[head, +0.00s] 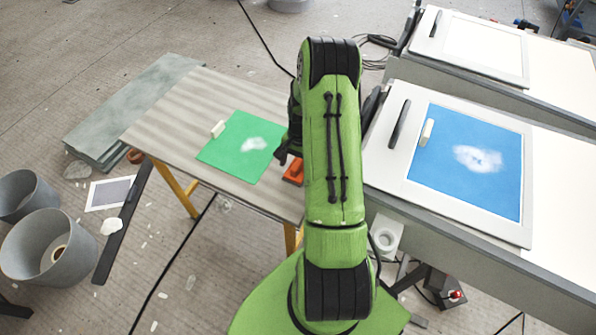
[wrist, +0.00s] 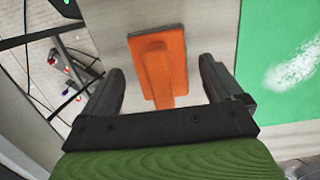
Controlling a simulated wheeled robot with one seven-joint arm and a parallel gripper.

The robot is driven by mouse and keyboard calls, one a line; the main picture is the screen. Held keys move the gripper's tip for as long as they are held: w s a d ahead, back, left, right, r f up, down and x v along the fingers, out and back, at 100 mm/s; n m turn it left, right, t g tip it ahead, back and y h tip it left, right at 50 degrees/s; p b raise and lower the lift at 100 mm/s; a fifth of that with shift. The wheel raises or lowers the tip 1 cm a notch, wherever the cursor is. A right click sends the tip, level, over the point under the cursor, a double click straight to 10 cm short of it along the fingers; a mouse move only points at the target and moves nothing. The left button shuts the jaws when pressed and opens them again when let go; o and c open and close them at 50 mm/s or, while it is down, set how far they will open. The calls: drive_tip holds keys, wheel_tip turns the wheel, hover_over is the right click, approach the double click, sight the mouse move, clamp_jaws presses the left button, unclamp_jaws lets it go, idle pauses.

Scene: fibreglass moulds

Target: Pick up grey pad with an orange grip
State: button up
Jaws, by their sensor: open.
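The grey pad with an orange grip (wrist: 158,68) lies on the table in the wrist view, with its orange top facing up and a thin grey edge showing. In the head view its orange part (head: 293,172) shows at the table's right side, partly hidden by my arm. My gripper (wrist: 162,78) is open and empty. Its two dark fingers stand to the left and right of the pad, apart from it. In the head view the gripper (head: 284,158) is mostly hidden behind my green arm, just above the pad.
A green sheet (head: 222,158) with a white patch and a small pale block (head: 217,129) lie on the striped table (head: 165,110). At right a white-framed blue panel (head: 455,200) carries a dark bar (head: 399,124). Grey buckets (head: 50,262) stand on the floor at left.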

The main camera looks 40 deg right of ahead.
drive_tip(key=shift+f, duration=0.4)
drive_tip(key=shift+r, duration=0.1)
drive_tip(key=shift+c, duration=0.4)
drive_tip(key=c, duration=1)
